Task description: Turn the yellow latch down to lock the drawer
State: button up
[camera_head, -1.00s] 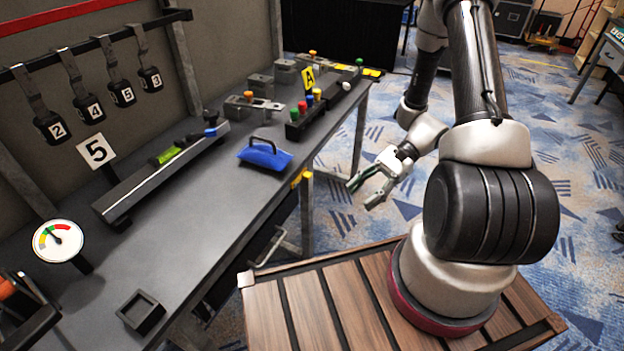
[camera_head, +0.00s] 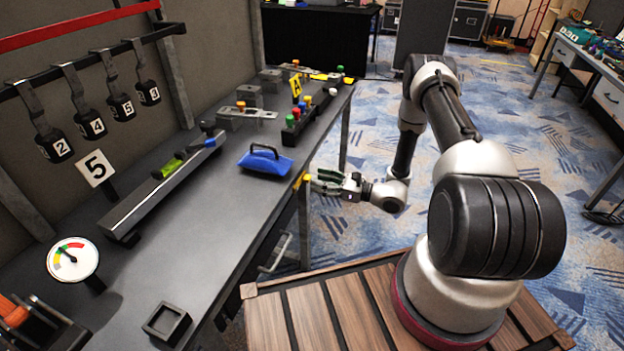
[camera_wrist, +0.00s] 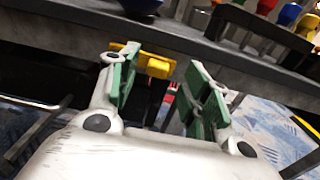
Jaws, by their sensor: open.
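The yellow latch (camera_wrist: 157,66) sits on the front edge of the dark workbench. In the wrist view it lies ahead of my gripper (camera_wrist: 157,88), between the two green-padded fingers. The fingers are spread apart and hold nothing. The latch looks close to the left finger; I cannot tell if they touch. In the head view the latch (camera_head: 302,182) is a small yellow piece at the table edge, with my gripper (camera_head: 318,182) right beside it. The drawer is mostly hidden under the tabletop; a metal handle (camera_head: 276,252) shows below the edge, and in the wrist view (camera_wrist: 38,104).
On the workbench (camera_head: 225,235) are a blue handled block (camera_head: 265,160), a rail with a green item (camera_head: 170,166), a gauge (camera_head: 73,259) and a black square holder (camera_head: 166,321).

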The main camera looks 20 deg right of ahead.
jog(key=shift+x, duration=1.7)
grip_shut()
